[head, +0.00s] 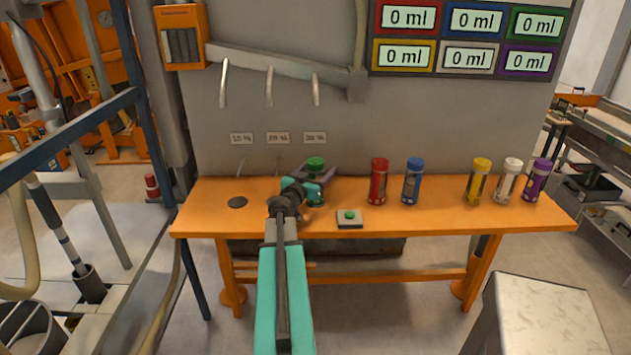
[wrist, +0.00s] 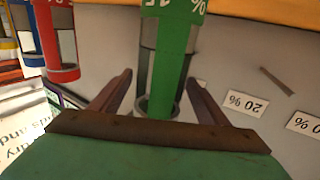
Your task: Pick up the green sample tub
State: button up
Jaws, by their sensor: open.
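The green sample tub (head: 316,165) stands on the orange bench in the head view, partly hidden behind my gripper (head: 318,178). In the wrist view the green tub (wrist: 170,60) appears straight ahead, with a green band and a grey see-through part. My gripper also shows in the wrist view (wrist: 158,90), with its two fingers apart, one on each side of the tub. I cannot tell whether either finger touches it.
A red tub (head: 379,182) and a blue tub (head: 413,182) stand to the right on the bench (head: 440,217). Yellow (head: 477,181), white (head: 508,182) and purple (head: 538,181) tubs stand farther right. A green button box (head: 350,218) sits near the front edge. Metal spouts (head: 269,87) hang above.

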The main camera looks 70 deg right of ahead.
jog(key=shift+d, duration=0.75)
jog(key=c, duration=1.4)
jog(key=shift+o, duration=0.2)
jog(key=shift+r+p, duration=0.2)
jog(key=shift+p, duration=0.1)
